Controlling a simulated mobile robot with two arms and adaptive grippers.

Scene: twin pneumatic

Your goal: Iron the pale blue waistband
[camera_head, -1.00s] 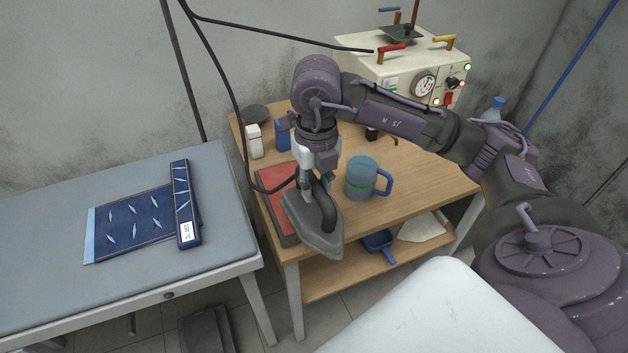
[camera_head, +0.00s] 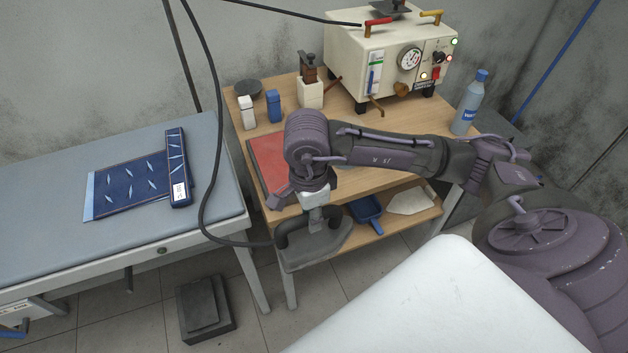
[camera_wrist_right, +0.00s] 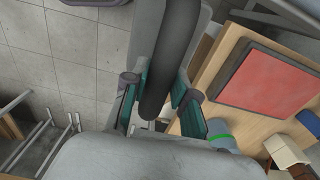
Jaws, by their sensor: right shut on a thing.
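The pale blue waistband (camera_head: 89,196) is a narrow strip along the left edge of a dark blue cloth piece (camera_head: 125,190) with light slashes. The cloth lies flat on the grey padded ironing table (camera_head: 60,275). A dark blue folded strip (camera_head: 178,165) with a white tag lies across its right end. My right gripper (camera_head: 308,212) is shut on the black handle of the grey iron (camera_head: 318,248). It holds the iron in front of the wooden table's front edge. The wrist view shows the fingers (camera_wrist_right: 157,108) either side of the handle (camera_wrist_right: 172,50). My left gripper is not in view.
A red pad (camera_head: 266,160) lies on the wooden table (camera_head: 398,180). A machine (camera_head: 390,65) and a bottle (camera_head: 468,105) stand farther back. The black hose (camera_head: 205,190) hangs between the tables. A pedal (camera_head: 205,310) is on the floor.

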